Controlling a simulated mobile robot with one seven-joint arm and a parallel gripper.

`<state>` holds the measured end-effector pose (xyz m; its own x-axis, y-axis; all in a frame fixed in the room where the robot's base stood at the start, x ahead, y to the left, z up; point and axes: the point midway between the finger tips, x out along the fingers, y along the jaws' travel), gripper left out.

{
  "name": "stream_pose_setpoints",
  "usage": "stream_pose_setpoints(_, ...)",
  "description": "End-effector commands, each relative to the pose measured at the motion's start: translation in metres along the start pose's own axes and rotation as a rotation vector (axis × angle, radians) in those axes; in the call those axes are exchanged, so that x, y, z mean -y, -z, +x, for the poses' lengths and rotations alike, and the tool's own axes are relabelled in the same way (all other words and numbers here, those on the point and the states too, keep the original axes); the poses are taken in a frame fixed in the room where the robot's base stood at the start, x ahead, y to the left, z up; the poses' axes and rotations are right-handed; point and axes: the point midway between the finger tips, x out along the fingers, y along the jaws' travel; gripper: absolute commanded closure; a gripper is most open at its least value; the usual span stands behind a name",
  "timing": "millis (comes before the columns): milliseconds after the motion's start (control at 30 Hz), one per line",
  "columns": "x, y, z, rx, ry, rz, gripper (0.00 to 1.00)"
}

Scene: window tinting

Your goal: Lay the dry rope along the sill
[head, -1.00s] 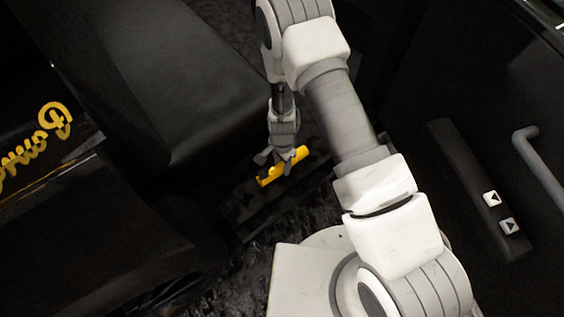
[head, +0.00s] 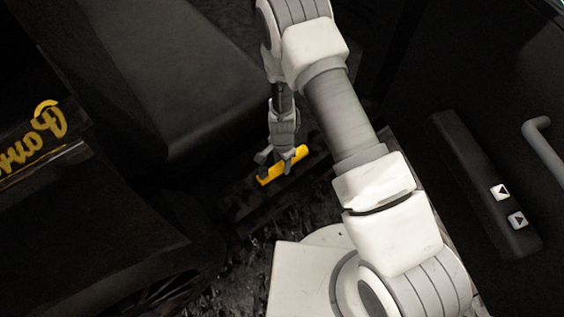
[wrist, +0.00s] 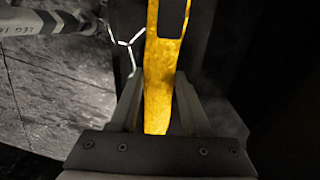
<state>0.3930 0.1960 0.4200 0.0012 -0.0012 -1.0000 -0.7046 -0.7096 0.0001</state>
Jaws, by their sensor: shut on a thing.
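My gripper (head: 277,159) points downward near the middle of the head view and is shut on a yellow tool (head: 284,167). In the wrist view the tool (wrist: 160,82) stands lengthwise between the two fingers, with a dark slot near its upper end. A dark ledge (head: 262,206), possibly the sill, lies below and in front of the tool in the head view; I cannot tell if they touch. I cannot make out a rope in either view.
A black seat (head: 165,85) is left of my gripper. A dark panel with yellow lettering (head: 35,143) is at far left. A door panel with switches (head: 508,205) and a grey handle (head: 543,150) is at right. The wrist view shows a striped bar (wrist: 50,20) and grey floor (wrist: 60,85).

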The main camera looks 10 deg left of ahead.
Motion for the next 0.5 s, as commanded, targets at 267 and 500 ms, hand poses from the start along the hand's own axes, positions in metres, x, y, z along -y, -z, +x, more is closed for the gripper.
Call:
stream_pose_setpoints(267,0.0003,0.0001,0.0046,0.000,0.001,0.000,0.46)
stream_pose_setpoints(500,0.0001,0.0000,0.0046,0.000,0.000,0.000,0.18)
